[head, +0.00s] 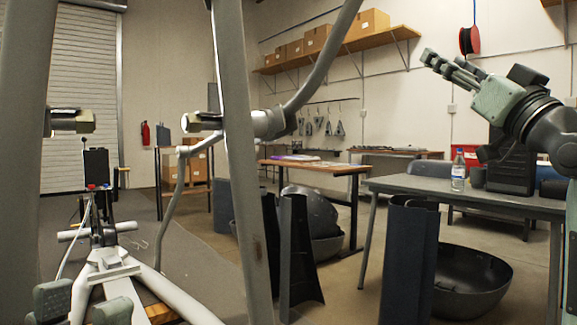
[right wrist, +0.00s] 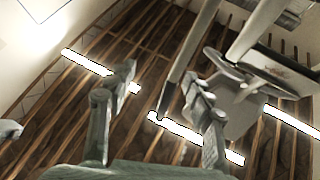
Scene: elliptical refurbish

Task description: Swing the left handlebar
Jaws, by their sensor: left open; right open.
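The elliptical machine's thick grey bars fill the left half of the head view. One upright bar (head: 22,150) stands at the far left edge. Another long bar (head: 243,170) runs nearly upright left of centre, with a curved bar (head: 318,72) rising right from the joint beside it. I cannot tell which is the left handlebar. My left gripper (head: 82,303) is low at the lower left, its pads apart, seemingly empty and in front of the machine's base. My right gripper (head: 432,60) is raised at the right, open and clear of the bars; its spread fingers show in the right wrist view (right wrist: 160,95).
A grey table (head: 470,198) at right carries a water bottle (head: 458,170) and a dark box. Curved dark panels (head: 408,262) and a dark bowl-shaped shell (head: 475,280) stand on the floor before it. A wooden-topped table (head: 318,176) is behind. The machine's light base frame (head: 110,270) crosses the lower left.

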